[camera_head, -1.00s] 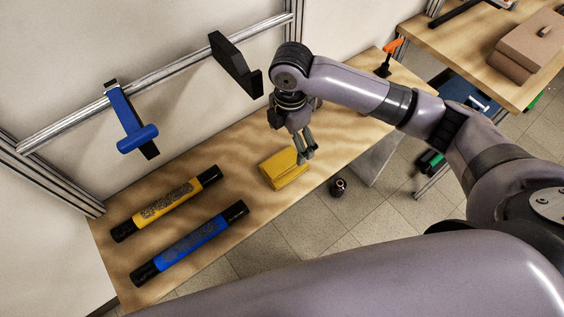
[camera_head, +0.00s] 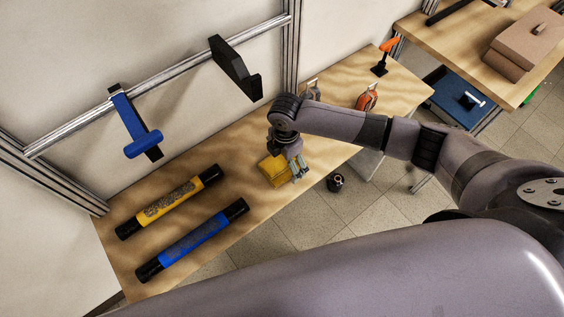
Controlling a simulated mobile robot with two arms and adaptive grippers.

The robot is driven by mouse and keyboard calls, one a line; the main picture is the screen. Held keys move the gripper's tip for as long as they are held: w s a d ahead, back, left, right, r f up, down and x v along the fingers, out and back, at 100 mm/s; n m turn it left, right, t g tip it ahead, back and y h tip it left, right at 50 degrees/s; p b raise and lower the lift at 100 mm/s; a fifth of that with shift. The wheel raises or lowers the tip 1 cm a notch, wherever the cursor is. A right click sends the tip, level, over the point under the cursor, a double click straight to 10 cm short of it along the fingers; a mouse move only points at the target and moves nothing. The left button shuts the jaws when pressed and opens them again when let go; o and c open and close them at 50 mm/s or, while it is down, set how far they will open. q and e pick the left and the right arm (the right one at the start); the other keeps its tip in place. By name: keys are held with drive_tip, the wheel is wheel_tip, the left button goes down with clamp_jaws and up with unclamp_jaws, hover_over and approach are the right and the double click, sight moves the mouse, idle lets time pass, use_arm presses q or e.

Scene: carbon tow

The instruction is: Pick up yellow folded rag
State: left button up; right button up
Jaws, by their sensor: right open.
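The yellow folded rag (camera_head: 273,171) lies on the wooden bench near its front edge, in the middle of the head view. My right gripper (camera_head: 298,176) is open and points down at the rag's right side. Its fingers overlap the rag in the picture, and part of the rag is hidden behind the gripper and wrist. I cannot tell whether the fingers touch it. My left gripper is not in view.
A yellow roll (camera_head: 168,202) and a blue roll (camera_head: 191,240) with black ends lie left on the bench (camera_head: 225,172). Orange-red tools (camera_head: 367,97) stand at the bench's right. A rail (camera_head: 190,73) with a blue holder (camera_head: 130,124) and a black holder (camera_head: 235,68) runs above.

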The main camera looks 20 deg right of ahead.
drive_tip(key=shift+c, duration=0.2)
drive_tip(key=c, duration=0.8)
drive_tip(key=shift+s, duration=0.1)
drive_tip(key=c, duration=0.4)
